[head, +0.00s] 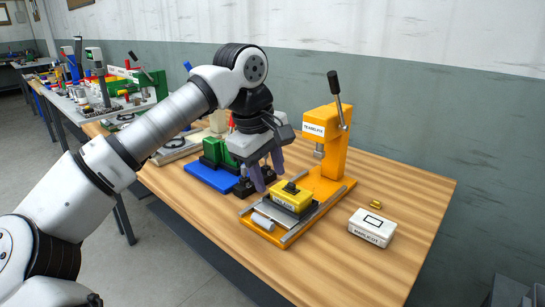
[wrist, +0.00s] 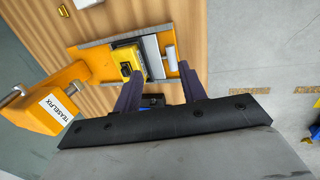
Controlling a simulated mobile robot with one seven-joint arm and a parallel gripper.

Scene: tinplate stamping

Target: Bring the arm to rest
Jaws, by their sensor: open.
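My gripper (head: 268,176) is open and empty, with its two purple-grey fingers pointing down. In the head view it hangs above the wooden table, just behind and left of a yellow block. In the wrist view its fingers (wrist: 160,75) are spread apart, with no object between the tips. The yellow block (head: 292,199) has a black knob on top and sits on the base of an orange press (head: 325,150) with a raised black lever. The wrist view also shows the block (wrist: 122,56) and the press (wrist: 58,92), beyond and left of the fingers.
A white labelled box (head: 372,227) and a small brass-coloured piece (head: 375,204) lie right of the press. A green fixture on a blue base (head: 208,173) stands left of my gripper, partly hidden. Another crowded bench (head: 72,104) is farther left. The table's front right is clear.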

